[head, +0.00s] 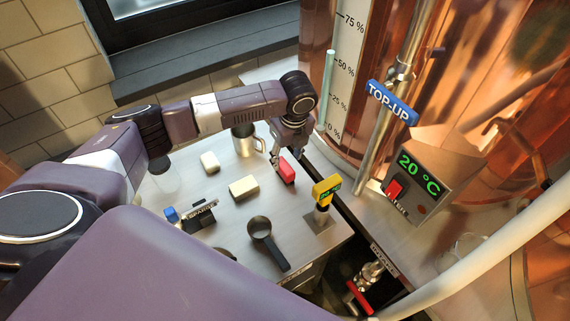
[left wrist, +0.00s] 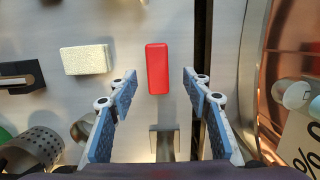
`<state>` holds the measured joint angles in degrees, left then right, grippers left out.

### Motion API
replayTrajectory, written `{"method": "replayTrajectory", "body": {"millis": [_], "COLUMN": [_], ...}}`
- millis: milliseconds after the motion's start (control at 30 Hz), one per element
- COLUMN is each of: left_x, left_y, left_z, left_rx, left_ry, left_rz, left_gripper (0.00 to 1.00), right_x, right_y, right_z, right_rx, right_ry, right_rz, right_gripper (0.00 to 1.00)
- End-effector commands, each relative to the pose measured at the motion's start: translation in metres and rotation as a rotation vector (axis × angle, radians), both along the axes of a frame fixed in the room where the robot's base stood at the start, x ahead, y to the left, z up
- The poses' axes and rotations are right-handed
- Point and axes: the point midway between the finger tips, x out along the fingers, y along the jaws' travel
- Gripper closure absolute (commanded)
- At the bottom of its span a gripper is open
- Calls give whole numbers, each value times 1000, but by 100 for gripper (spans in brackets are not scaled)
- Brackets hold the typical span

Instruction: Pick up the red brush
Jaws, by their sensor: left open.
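The red brush (head: 286,170) looks like a plain red block lying on the steel table near its right edge. It also shows in the left wrist view (left wrist: 157,68), upright in the picture, with no bristles visible. My left gripper (head: 277,158) is just beside the brush's far end in the head view. In the left wrist view the gripper (left wrist: 160,82) is open, with one blue-padded finger on each side of the brush's lower part and a gap on both sides. Nothing is held. My right gripper is in neither view.
Two cream blocks (head: 243,187) (head: 209,162) and a metal mug (head: 243,142) stand close by. A yellow-topped valve (head: 326,190), a dark scoop (head: 266,240) and a blue-and-black item (head: 190,215) are nearer. The copper vessel (head: 460,70) rises at right beyond a dark gap.

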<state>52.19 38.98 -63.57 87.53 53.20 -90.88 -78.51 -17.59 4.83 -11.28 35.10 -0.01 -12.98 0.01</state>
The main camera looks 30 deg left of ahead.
Motion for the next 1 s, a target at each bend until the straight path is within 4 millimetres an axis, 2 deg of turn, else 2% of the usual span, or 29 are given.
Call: {"method": "replayTrajectory", "body": {"millis": [67,167,300,500,667,1000], "left_x": [-1,-1,-1,0,0,0], "left_y": [2,4,6,8,8,8], "left_z": [-9,-21,-43,-57,-57,-56], "left_rx": [2,3,1,2,2,2], "left_ry": [3,3,2,0,-1,-1], "left_rz": [1,1,0,-1,-1,-1], "left_gripper": [55,55,55,55,55,90], "right_x": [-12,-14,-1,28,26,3], "right_y": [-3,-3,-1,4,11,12], "right_z": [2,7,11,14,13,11], "right_rx": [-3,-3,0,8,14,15], "right_ry": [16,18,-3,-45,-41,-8], "right_rz": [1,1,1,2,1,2], "right_gripper": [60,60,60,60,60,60]}}
